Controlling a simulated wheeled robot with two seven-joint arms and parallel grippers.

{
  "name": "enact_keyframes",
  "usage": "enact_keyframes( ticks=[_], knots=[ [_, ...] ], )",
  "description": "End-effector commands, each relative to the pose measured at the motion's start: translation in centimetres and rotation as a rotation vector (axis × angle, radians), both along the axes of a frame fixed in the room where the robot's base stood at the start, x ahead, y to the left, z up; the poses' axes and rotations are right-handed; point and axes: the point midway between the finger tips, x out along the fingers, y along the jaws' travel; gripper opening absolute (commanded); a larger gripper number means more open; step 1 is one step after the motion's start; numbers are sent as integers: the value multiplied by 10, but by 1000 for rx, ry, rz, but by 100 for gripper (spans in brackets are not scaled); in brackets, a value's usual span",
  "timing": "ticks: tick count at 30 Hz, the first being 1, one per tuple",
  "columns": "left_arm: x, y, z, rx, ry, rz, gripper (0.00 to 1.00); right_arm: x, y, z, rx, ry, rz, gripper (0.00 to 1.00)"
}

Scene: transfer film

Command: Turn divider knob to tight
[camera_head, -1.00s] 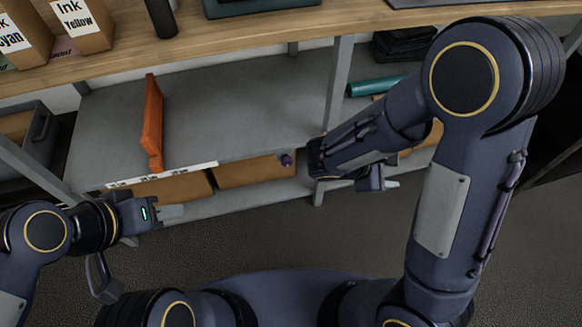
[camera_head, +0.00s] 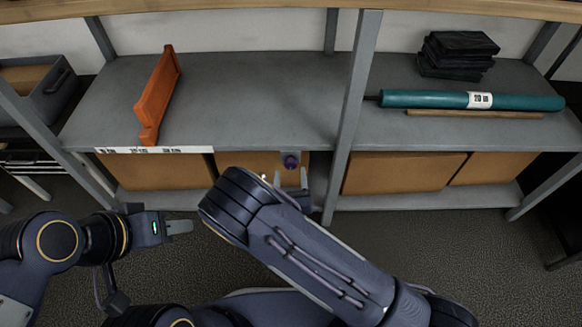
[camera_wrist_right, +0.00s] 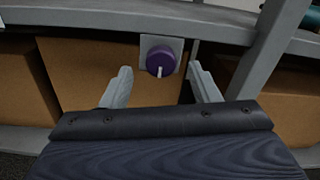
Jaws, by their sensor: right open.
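The purple divider knob (camera_wrist_right: 160,62) sits on a square grey plate below the shelf's front edge, with a light pointer mark aimed downward in the right wrist view. It also shows small in the head view (camera_head: 291,161). My right gripper (camera_wrist_right: 165,85) is open, with its two fingers apart to the left and right of the knob and still short of it. In the head view my right arm hides most of that gripper. My left gripper (camera_head: 180,227) is in front of the shelf at the left, away from the knob; its jaw gap cannot be made out.
An orange divider (camera_head: 158,98) stands on the grey shelf (camera_head: 240,90), above a white label strip (camera_head: 155,150). Cardboard boxes (camera_head: 400,174) fill the level below. A grey post (camera_head: 352,110) stands right of the knob. A teal roll (camera_head: 430,99) and black cases (camera_head: 458,53) lie further right.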

Motion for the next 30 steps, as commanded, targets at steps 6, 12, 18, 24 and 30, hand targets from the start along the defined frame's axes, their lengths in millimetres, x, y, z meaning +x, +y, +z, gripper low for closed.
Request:
enact_keyframes(
  ticks=[6,12,18,24,30],
  knots=[
    [0,0,-10,0,0,0,36,33,0,-1,3,0,-2,56],
    [0,0,-12,0,0,0,36,43,0,0,1,2,-1,56],
    [0,0,-12,0,0,0,36,44,-1,0,0,2,-1,56],
    [0,0,-12,0,0,0,36,43,-1,0,1,2,-1,32],
    [0,0,-12,0,0,0,36,43,0,0,1,2,-1,11]
  ],
)
